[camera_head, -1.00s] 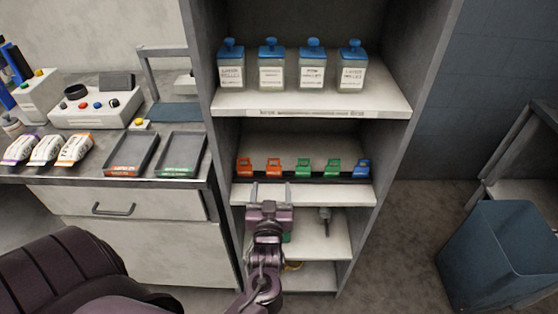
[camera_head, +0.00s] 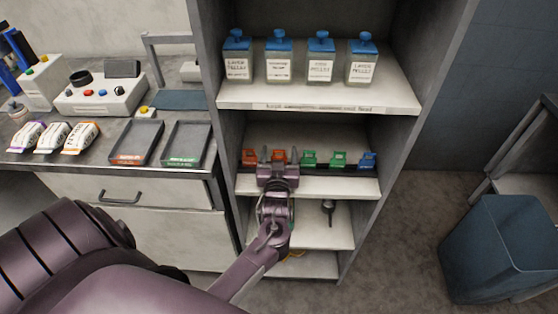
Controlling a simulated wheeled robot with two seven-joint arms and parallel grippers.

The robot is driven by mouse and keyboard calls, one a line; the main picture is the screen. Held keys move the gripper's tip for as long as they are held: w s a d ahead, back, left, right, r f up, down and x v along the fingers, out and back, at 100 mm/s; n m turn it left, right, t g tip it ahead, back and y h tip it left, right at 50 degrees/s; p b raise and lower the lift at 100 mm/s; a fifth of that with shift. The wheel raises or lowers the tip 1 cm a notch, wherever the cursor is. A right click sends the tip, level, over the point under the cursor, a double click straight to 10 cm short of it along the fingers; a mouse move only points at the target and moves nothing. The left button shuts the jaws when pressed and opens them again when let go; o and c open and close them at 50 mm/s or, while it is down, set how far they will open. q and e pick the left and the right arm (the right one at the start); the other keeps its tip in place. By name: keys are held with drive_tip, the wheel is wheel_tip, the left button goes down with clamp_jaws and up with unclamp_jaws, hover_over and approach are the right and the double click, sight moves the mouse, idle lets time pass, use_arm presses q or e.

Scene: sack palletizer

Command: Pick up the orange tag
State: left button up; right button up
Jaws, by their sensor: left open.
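Two orange tags stand in a row on the middle shelf of the cabinet. The left orange tag (camera_head: 249,157) is in plain view, just left of my gripper. The second orange tag (camera_head: 279,156) shows between the two raised fingers of my left gripper (camera_head: 279,159), its lower part hidden by the gripper. The gripper is open, its fingers pointing toward the row; I cannot tell whether they touch the tag. My right gripper is not in view.
Green tags (camera_head: 309,158) and a blue tag (camera_head: 368,160) stand to the right in the same row. The shelf above holds several blue-capped jars (camera_head: 320,59). Two trays (camera_head: 137,142) lie on the left counter. A blue bin (camera_head: 500,245) stands at the right.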

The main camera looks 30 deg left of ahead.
use_arm(q)
drive_tip(key=c, duration=1)
